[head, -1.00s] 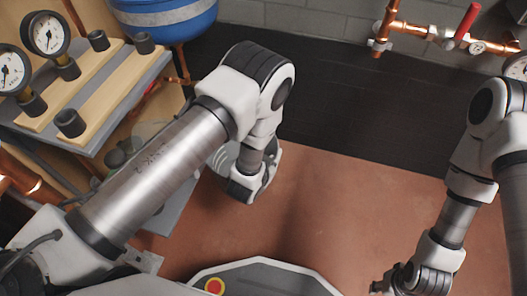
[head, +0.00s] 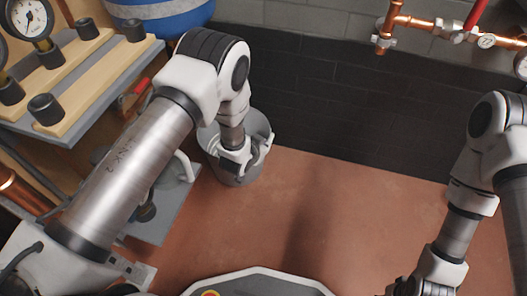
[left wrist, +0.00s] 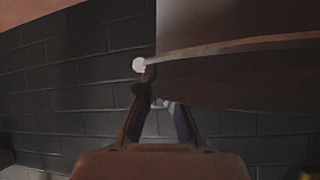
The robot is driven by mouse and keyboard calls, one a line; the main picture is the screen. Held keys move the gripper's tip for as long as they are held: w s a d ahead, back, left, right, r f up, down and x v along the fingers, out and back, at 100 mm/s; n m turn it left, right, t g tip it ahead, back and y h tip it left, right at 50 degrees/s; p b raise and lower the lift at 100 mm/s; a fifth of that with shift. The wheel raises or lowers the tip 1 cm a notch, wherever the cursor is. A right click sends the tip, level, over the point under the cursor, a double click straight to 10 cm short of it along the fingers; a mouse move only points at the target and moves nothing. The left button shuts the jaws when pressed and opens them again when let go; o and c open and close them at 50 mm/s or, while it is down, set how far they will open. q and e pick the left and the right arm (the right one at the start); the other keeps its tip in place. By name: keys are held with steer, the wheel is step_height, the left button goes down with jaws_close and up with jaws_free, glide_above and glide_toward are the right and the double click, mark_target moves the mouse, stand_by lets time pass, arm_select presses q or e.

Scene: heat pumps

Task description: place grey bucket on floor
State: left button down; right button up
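The grey bucket (head: 262,127) is upright at the left centre of the head view, beside the shelf unit and near the dark wall. My left gripper (head: 240,163) points down at the bucket's near side, covering part of it. In the left wrist view the bucket's side (left wrist: 240,95) looks dark brown and fills the upper right. There, my left gripper's fingers (left wrist: 158,100) close together at its rim or handle. I cannot tell whether the bucket's base touches the floor (head: 330,215). My right gripper (head: 415,290) is cut off at the bottom edge.
A shelf unit (head: 110,85) with gauges and black fittings stands at the left, with a lower grey shelf (head: 165,215). A blue tank (head: 170,18) is behind it. Copper pipes (head: 410,22) run along the back wall. Reddish floor is clear at centre and right.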

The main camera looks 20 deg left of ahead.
arm_select(q)
step_height(320, 180, down, 3)
steer(key=shift+r+b, duration=0.15)
steer(key=shift+b, duration=0.75)
steer(key=shift+r, duration=0.1)
steer(key=c, duration=1.3)
jaws_free()
